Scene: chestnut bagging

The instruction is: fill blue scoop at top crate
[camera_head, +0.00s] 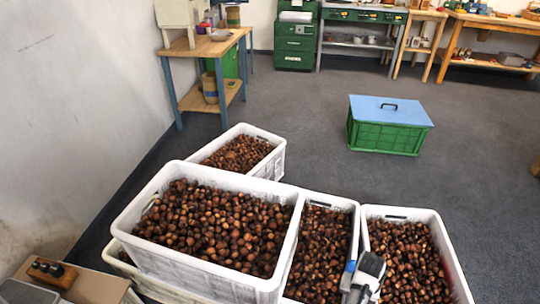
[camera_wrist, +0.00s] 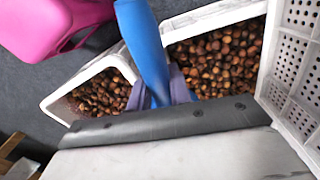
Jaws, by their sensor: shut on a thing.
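The blue scoop shows as a blue handle (camera_wrist: 143,45) in the wrist view; its bowl is not clearly seen. My gripper (camera_wrist: 172,88) is shut on this handle. In the head view my gripper (camera_head: 350,285) is at the lower right, over the chestnut crates, with a bit of blue (camera_head: 348,267) beside it. The top crate (camera_head: 205,272) is white, full of brown chestnuts, and raised on another crate at left of centre. My gripper is to the right of it. Whether the scoop holds chestnuts cannot be told.
White crates of chestnuts stand behind (camera_head: 270,166), beside (camera_head: 345,203) and at the right (camera_head: 448,255). A green crate with blue lid (camera_head: 385,138) stands on open floor. A pink thing (camera_wrist: 55,22) is at the wrist view's upper left. A perforated white wall (camera_wrist: 295,75) is at its right.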

